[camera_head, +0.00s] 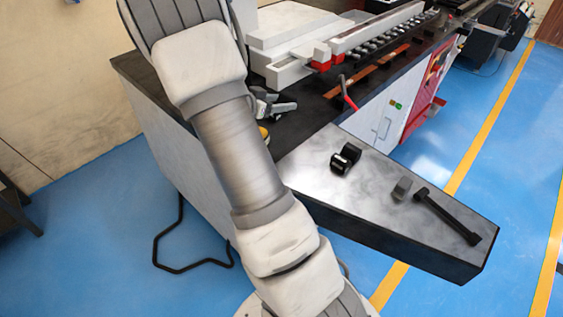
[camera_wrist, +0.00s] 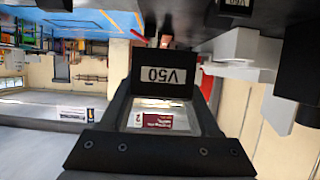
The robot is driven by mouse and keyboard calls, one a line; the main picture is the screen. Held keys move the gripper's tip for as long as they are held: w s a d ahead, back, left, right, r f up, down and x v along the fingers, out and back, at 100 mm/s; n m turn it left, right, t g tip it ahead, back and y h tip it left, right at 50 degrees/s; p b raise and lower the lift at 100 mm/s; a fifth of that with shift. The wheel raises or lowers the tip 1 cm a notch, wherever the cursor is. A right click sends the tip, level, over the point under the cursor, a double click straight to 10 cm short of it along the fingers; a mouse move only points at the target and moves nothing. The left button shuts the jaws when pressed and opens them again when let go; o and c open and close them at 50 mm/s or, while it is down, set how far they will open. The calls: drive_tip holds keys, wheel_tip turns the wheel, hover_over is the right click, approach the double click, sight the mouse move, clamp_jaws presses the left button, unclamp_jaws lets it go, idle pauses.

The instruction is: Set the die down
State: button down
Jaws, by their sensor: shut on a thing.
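The gripper is shut on this die. In the head view my gripper (camera_head: 275,104) shows only in part behind my arm, over the dark bench top beside the machine. The held die cannot be made out clearly there, and what lies under it is hidden.
A red handle (camera_head: 348,95) stands at the bench edge. The white-and-red machine (camera_head: 375,35) lies behind my gripper.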

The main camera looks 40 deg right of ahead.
drive_tip(key=shift+d+r, duration=0.1)
drive_tip(key=shift+d, duration=0.3)
drive_tip(key=s+a+f, duration=0.2)
drive_tip(key=a, duration=0.1)
drive_tip(key=s+a+f, duration=0.2)
drive_tip(key=a, duration=0.1)
drive_tip(key=s+a+f, duration=0.3)
drive_tip(key=shift+a, duration=0.1)
drive_tip(key=shift+f+b, duration=0.45)
drive_tip(key=shift+f, duration=1.55)
drive_tip(key=shift+f, duration=0.1)
drive_tip(key=shift+c, duration=0.6)
unclamp_jaws()
